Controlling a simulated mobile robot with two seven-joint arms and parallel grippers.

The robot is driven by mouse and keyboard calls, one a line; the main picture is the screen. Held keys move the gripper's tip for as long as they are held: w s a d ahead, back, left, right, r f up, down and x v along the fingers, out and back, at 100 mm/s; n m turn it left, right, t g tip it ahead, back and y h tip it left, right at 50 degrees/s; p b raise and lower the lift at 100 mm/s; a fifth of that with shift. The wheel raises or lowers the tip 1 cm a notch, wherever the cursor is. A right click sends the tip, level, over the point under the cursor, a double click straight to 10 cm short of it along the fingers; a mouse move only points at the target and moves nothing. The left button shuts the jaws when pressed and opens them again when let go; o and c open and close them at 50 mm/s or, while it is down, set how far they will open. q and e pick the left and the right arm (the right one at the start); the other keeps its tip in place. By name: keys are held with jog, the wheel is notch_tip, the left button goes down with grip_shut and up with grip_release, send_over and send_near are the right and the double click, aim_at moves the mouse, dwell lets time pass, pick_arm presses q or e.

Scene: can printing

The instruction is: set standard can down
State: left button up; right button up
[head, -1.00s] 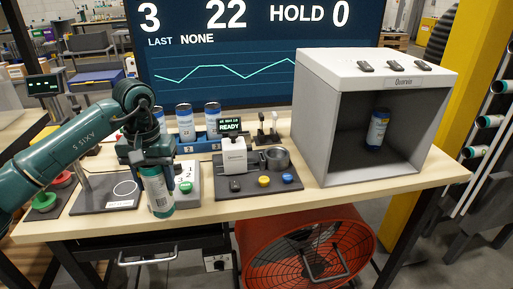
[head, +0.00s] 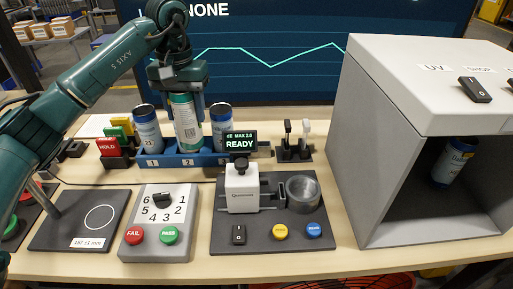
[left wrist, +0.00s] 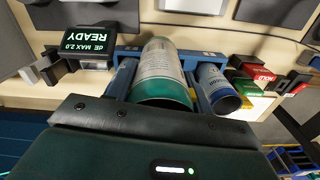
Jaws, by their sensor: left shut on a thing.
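The standard can (head: 184,125) has a pale printed label and green ends. It is upright at the middle place, marked 2, of the blue rack (head: 205,160). I cannot tell whether its base rests on the rack floor. My left gripper (head: 184,100) is above and around the can, shut on it. In the left wrist view the can (left wrist: 160,72) lies between the two fingers (left wrist: 160,88), its green end towards the camera. A blue-and-white can (head: 147,130) stands on its left, another (head: 220,125) on its right. My right gripper is not in view.
In front are a dial box (head: 160,232) with red and green buttons, a printer fixture (head: 242,190) with a READY display, and a plate with a ring (head: 100,218). Coloured blocks (head: 115,145) stand left of the rack. A grey cabinet (head: 375,150) holding a can (head: 452,160) is right.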

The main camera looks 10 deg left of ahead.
aim_at(192, 146)
pick_arm(q)
jog(key=f, duration=0.3)
jog(key=f+p, duration=0.1)
jog(key=f, duration=0.1)
jog(key=shift+s+f, duration=0.25)
jog(key=shift+w+f+p, duration=0.1)
jog(key=shift+f+p, duration=0.25)
jog(key=shift+f, duration=1.85)
jog(key=shift+f, duration=0.2)
jog(key=o, duration=0.9)
jog(key=shift+o, duration=0.2)
jog(key=shift+r, duration=0.1)
